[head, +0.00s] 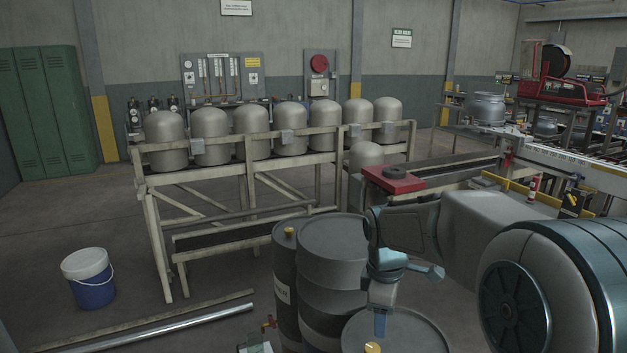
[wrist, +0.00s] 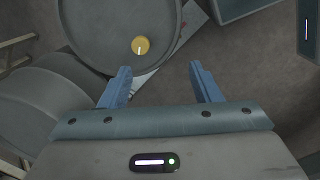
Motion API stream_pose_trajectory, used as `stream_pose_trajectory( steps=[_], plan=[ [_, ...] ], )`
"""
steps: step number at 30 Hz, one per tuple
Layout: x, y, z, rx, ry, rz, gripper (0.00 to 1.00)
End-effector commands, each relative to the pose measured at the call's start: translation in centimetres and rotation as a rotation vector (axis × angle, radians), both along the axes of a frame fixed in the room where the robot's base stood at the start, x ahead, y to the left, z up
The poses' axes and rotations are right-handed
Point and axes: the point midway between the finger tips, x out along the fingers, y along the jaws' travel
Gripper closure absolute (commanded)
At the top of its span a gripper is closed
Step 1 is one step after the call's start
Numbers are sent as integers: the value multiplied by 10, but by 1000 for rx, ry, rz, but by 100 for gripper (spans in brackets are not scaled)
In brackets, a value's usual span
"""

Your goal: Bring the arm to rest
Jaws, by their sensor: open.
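My gripper (wrist: 160,86) is open in the wrist view, its two blue fingers apart with nothing between them. In the head view my gripper (head: 381,326) points down close to the top of a grey drum (head: 410,332) at the bottom of the picture. A yellow cap (head: 373,347) sits on that drum. In the wrist view the cap (wrist: 141,45) lies beyond the fingertips, on the drum lid (wrist: 100,30). I cannot tell whether the fingers touch the drum. My arm reaches in from the right.
More grey drums (head: 318,262) stand left of my gripper. A wooden rack (head: 290,160) holds several grey cylinders (head: 210,137). A red block (head: 393,180) lies behind my arm. A blue and white bucket (head: 89,277) stands on the floor at left. The floor between bucket and rack is clear.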

Motion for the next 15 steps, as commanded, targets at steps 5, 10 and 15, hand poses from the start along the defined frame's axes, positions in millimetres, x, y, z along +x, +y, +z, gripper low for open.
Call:
stream_pose_trajectory(
  steps=[5,10,15],
  plan=[
    [-45,0,15,0,-65,-258,43],
    [-87,-1,21,35,-126,-512,43],
    [-128,-2,22,97,-180,-764,43]
  ],
)
